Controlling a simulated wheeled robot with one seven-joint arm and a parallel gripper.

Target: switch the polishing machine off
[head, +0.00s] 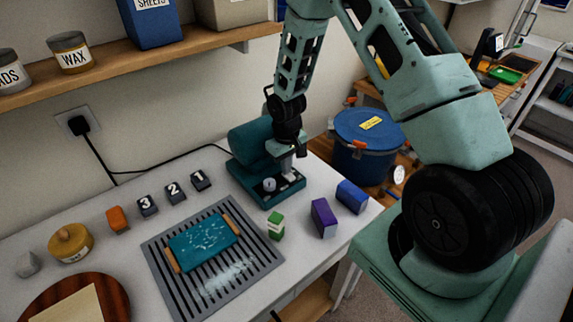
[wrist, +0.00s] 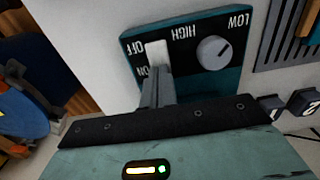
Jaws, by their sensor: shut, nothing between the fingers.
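The teal polishing machine (head: 250,144) stands at the back right of the white table. In the wrist view its dark control panel (wrist: 205,28) shows upside-down labels: OFF and ON beside a pale switch (wrist: 156,50), HIGH and LOW around a grey round knob (wrist: 213,53). My gripper (wrist: 157,72) is shut and empty, its fingertips at the ON end of the switch, hiding part of it. I cannot tell whether they touch it or which way the switch is set. In the head view my gripper (head: 286,160) is above the panel.
A teal slab (head: 203,243) lies on a slotted grey mat (head: 262,262). Green, purple and blue blocks (head: 352,196) stand right of it, numbered dark blocks (head: 175,194) behind. A blue lidded drum (head: 362,158) is beyond the table. A shelf (head: 120,63) hangs above left.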

